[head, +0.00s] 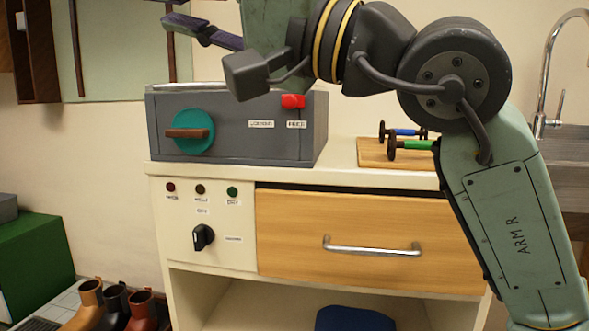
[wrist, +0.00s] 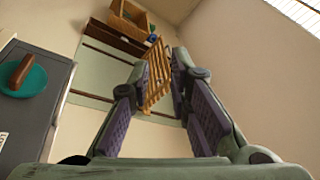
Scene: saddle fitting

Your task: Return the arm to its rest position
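My arm (head: 515,225) is raised and reaches from the right across the top of the head view. My gripper (head: 170,12) is at the upper left, above the grey box and in front of the wall panel; its upper part is cut off by the frame edge. In the wrist view my gripper (wrist: 161,68) has its two purple-padded fingers apart. A slatted wooden piece (wrist: 157,80) shows in the gap between them, seemingly behind them. Nothing is visibly held in the head view.
The grey box (head: 235,140) with a teal knob (head: 182,132) and red switch (head: 292,101) stands on the cabinet (head: 205,255). A wooden board (head: 372,155) with green and blue handled parts lies right. A sink tap (head: 543,90) is far right, boots (head: 115,305) lower left.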

